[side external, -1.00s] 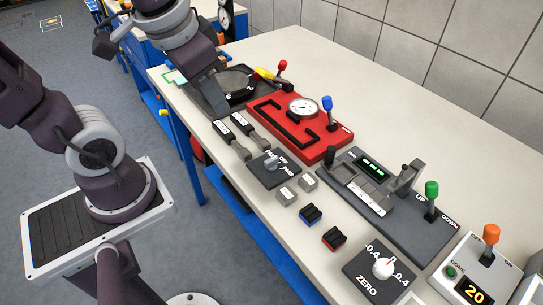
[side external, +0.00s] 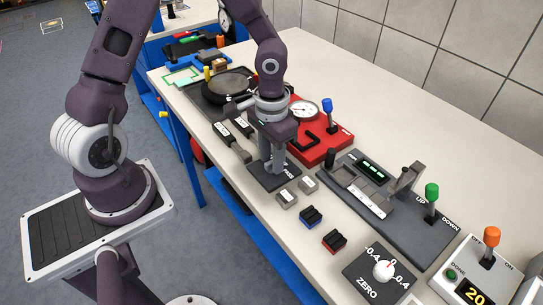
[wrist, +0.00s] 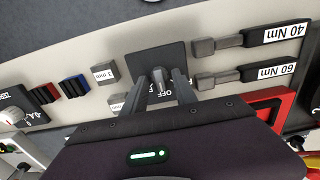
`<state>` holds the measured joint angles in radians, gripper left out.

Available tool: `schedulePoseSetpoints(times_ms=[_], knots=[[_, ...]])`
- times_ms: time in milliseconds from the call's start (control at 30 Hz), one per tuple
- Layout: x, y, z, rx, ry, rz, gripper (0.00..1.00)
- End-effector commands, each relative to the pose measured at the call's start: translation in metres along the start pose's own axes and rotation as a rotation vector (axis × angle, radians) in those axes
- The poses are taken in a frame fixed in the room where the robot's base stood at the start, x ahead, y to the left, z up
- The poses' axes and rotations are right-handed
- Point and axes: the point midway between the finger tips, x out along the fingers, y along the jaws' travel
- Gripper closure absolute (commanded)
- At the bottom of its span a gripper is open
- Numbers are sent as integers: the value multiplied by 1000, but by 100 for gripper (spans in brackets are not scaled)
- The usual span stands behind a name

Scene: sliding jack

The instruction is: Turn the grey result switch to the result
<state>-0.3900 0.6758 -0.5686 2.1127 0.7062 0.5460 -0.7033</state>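The grey result switch (wrist: 157,74) is a small knob on a dark square plate (wrist: 150,56). In the side view the plate (side external: 268,182) lies near the table's front edge, and my gripper hides the knob. The plate's white labels are partly covered; OFF shows in the wrist view and part of PASS in the side view. My gripper (wrist: 160,77) points down over the plate, with one finger on each side of the knob. A gap seems to show between knob and fingers, so it looks open. In the side view my gripper (side external: 273,168) stands upright above the plate.
Two torque handles (side external: 231,138), marked 40 Nm and 60 Nm, lie beside the plate. Small grey blocks (side external: 287,198) and red and blue blocks (side external: 323,227) sit on the other side. A red gauge panel (side external: 318,150) stands close behind my gripper.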

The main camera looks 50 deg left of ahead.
Motion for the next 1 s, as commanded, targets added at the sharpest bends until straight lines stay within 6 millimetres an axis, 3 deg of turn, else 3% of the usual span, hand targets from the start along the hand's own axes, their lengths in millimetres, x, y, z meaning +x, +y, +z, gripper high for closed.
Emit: schedulePoseSetpoints(times_ms=[200, 367, 767, 1000], knots=[[0, 0, 0, 1, 0, 0, 68], [0, 0, 0, 1, 0, 0, 100], [0, 0, 0, 30, 0, -1, 100], [0, 0, 0, 166, -1, 0, 100]])
